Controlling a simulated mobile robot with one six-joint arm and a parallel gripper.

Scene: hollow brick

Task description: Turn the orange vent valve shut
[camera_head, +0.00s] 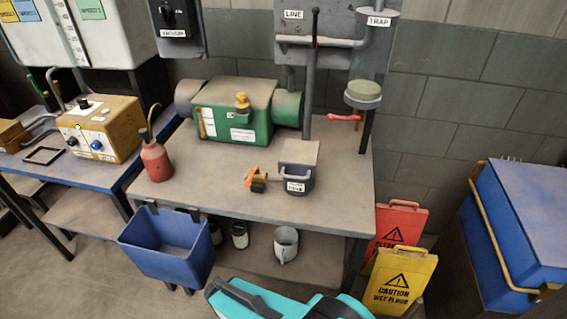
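The orange vent valve (252,177) is small. It sticks out from the left side of a dark grey box (296,180) with a white label, on the workbench top (220,196). Its orange handle is at the valve's left end; at this size I cannot tell how far it is turned. A grey pipe (311,80) rises behind the box. My gripper is not in view. A teal and dark body part, which seems to be mine, shows at the bottom edge, in front of the bench and apart from the valve.
A green pump (235,108) stands behind the valve and a red oil can (155,160) to its left. A red lever (343,117) hangs by the trap (363,95). A blue bin (166,249) hangs at the bench front. Caution signs (398,280) stand right of the bench.

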